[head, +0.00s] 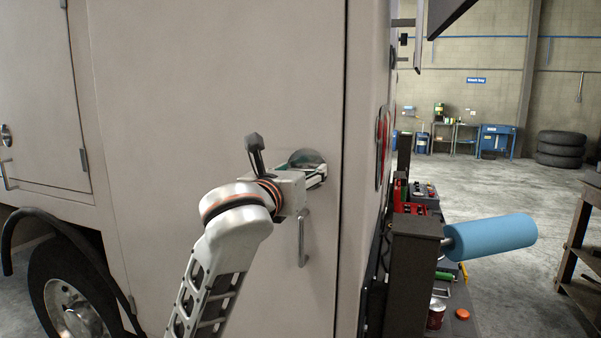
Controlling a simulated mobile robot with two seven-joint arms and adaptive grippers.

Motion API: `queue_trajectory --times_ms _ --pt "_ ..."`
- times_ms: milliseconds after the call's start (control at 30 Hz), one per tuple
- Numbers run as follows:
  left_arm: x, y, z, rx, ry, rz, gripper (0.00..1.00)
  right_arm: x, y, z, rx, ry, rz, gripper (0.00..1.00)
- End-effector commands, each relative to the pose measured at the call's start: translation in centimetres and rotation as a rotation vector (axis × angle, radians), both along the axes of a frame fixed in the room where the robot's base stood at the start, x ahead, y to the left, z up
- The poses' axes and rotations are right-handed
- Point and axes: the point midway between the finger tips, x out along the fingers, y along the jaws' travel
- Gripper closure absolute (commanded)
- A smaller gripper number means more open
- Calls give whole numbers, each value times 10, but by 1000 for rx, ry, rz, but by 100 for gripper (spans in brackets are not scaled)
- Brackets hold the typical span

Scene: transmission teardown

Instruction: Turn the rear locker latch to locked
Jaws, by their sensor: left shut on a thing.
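The rear locker door (220,90) is a beige panel on the side of a truck, and it sits flush in its frame. The locker latch (305,157) shows as a round metal plate near the door's right edge. My left gripper (316,173) reaches it from the lower left and is shut on the latch. The gripper and wrist hide the latch's turning part, so I cannot tell its angle. A grey vertical pull handle (302,238) is just below the gripper. My right gripper is not in view.
To the right, a dark rear bench (412,240) carries tools, cans and a blue roll (490,237) that sticks out. A truck wheel (72,300) is at lower left. Stacked tyres (561,149) stand far back, with open floor before them.

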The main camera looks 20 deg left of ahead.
Motion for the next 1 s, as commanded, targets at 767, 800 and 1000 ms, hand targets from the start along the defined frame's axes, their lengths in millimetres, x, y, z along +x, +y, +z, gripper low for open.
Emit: queue_trajectory --times_ms 767,800,1000 --pt "0 3 -2 -655 23 1 69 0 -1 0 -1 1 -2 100" --pt "0 4 -2 -694 25 1 69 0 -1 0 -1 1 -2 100" --pt "0 4 -3 -885 31 0 69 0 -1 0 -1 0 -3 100"
